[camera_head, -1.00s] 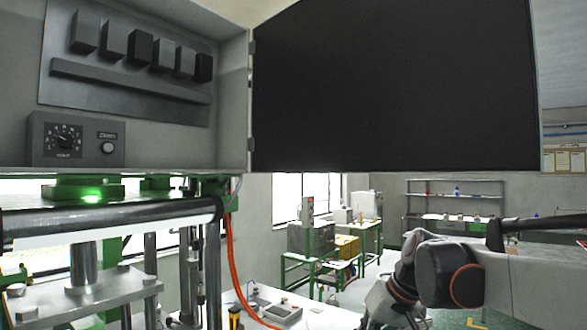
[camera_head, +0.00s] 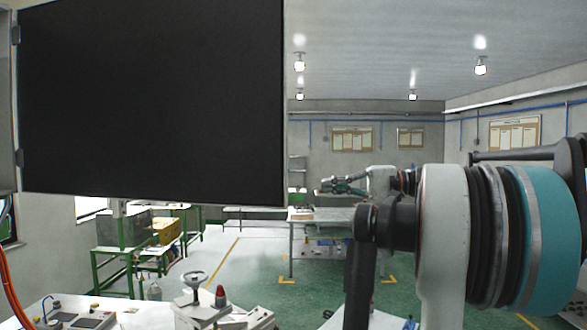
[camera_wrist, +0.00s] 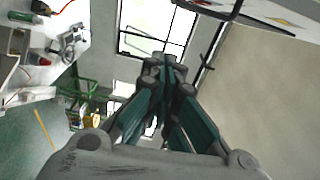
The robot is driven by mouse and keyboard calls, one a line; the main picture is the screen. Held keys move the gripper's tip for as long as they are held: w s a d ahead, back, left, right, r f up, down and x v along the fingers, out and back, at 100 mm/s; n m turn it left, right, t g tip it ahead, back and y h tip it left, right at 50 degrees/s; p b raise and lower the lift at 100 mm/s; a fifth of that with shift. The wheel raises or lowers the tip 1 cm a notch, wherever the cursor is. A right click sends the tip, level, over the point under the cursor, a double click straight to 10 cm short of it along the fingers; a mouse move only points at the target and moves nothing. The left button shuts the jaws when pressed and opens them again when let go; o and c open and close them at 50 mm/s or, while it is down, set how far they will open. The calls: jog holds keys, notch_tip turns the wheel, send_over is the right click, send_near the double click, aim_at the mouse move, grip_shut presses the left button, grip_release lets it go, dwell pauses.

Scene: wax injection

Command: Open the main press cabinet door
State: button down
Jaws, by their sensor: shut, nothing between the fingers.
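The press cabinet door (camera_head: 150,100) is a large dark panel with a thin pale frame at the upper left of the head view. It stands swung open on hinges at its left edge. Only a sliver of the cabinet (camera_head: 5,120) shows at the far left, and its inside is hidden. My gripper (camera_wrist: 165,62) is shut and empty in the wrist view, pointing towards a window. No handle shows between or touching its fingers. In the head view my arm fills the right side, and I cannot make out the fingertips there.
A white bench (camera_head: 75,318) with small devices lies at the lower left, with an orange hose (camera_head: 12,295) beside it. Green-framed stands (camera_head: 125,262) are behind. A far table (camera_head: 305,217) stands on the green floor (camera_head: 250,270), which has open room in the middle.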

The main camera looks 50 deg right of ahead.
jog(key=w+a+r+p, duration=0.1)
jog(key=w+a+p, duration=0.2)
jog(key=w+a, duration=0.2)
jog(key=a, duration=0.3)
jog(key=shift+w+p, duration=0.3)
jog(key=shift+s+r, duration=0.1)
jog(key=shift+r, duration=0.05)
jog(key=shift+a, duration=0.1)
